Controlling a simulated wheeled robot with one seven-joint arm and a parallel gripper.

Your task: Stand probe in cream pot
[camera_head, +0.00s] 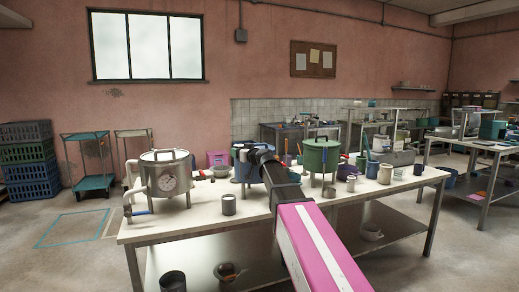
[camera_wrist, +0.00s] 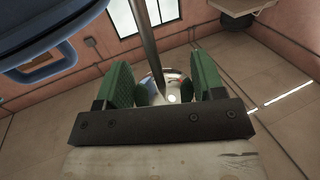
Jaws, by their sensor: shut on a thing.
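My gripper (camera_wrist: 163,88) has its two green-padded fingers on either side of a shiny rounded metal piece in the wrist view. A thin metal rod (camera_wrist: 146,40) runs up from there; I take this to be the probe, held between the fingers. In the head view my arm hides the fingertips and the probe. A small cream-coloured pot (camera_head: 385,174) stands on the right part of the table, to the right of my arm and apart from it. Its inside cannot be made out.
The pale table (camera_head: 190,221) carries a steel vessel with a dial (camera_head: 165,171) at left, a grey cup (camera_head: 228,204) and a green pot (camera_head: 320,157). A blue vessel (camera_head: 243,168) is beside my arm; a blue body with a handle (camera_wrist: 50,45) is close in the wrist view.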

